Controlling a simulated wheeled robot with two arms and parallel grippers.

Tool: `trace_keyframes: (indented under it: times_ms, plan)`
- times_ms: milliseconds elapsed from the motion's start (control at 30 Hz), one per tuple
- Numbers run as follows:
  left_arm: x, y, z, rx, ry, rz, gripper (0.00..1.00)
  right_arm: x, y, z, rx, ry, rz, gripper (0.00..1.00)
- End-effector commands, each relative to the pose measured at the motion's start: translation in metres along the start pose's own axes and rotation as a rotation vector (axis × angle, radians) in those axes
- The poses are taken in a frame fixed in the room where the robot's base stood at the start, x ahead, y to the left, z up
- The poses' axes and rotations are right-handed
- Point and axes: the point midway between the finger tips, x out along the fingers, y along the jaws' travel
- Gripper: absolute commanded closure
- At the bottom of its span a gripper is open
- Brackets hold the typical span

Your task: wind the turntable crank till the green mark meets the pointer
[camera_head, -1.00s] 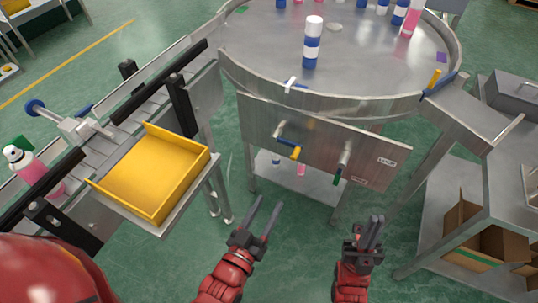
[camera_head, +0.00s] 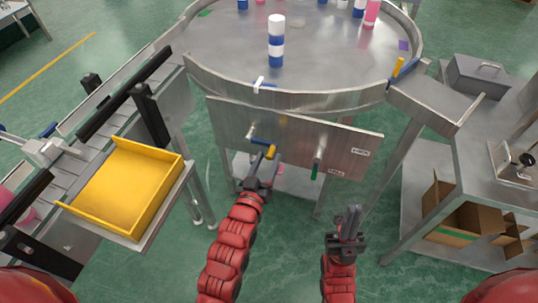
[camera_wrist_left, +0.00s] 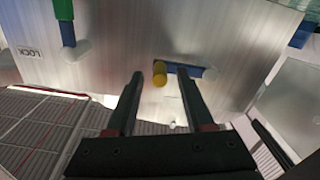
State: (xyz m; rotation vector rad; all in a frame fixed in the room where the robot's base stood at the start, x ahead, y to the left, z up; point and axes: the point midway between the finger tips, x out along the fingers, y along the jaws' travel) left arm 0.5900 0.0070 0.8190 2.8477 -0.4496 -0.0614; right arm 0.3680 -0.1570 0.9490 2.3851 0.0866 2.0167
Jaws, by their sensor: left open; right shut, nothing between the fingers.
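The round steel turntable (camera_head: 320,50) stands at the top of the head view. A green mark (camera_head: 205,13) lies at its far left and a white pointer (camera_head: 259,82) is at its near rim, well apart from it. A blue mark (camera_head: 268,85) is beside the pointer. The crank (camera_head: 266,142), a blue arm with a yellow knob, is on the front panel; in the left wrist view its yellow knob (camera_wrist_left: 160,75) appears between the fingertips. My left gripper (camera_head: 261,161) is open at the knob; contact is unclear. My right gripper (camera_head: 353,210) is shut and empty, lower right.
A green-handled lever (camera_head: 318,165) is right of the crank; a LOCK label shows near it in the wrist view. Bottles, including a blue-and-white one (camera_head: 276,45), stand on the turntable. A yellow tray (camera_head: 130,190) is at left and a steel bench (camera_head: 410,165) at right.

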Motion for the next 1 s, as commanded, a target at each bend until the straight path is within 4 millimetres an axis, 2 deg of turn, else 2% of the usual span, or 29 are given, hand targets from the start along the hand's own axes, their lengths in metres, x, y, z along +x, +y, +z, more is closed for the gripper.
trace_keyframes:
  times_ms: [200, 467, 500, 800, 1000]
  plan:
    - [0.015, 0.0, -0.001, 0.0, 0.002, 0.0, 0.47, 0.002, 0.0, 0.0, 0.0, 0.0, 0.0, 1.0]
    - [0.017, 0.0, 0.0, 0.0, 0.001, 0.0, 0.47, 0.002, 0.0, 0.0, 0.0, 0.0, 0.0, 1.0]
    - [0.017, 0.0, 0.0, 0.0, 0.001, 0.0, 0.49, 0.002, 0.0, 0.0, 0.0, 0.0, 0.0, 1.0]
    - [0.017, 0.0, -0.001, 0.0, 0.001, 0.0, 1.0, 0.002, 0.0, 0.0, 0.0, 0.0, 0.0, 1.0]
    - [0.017, 0.0, -0.001, 0.0, 0.001, 0.0, 1.0, 0.002, 0.0, 0.0, 0.0, 0.0, 0.0, 1.0]
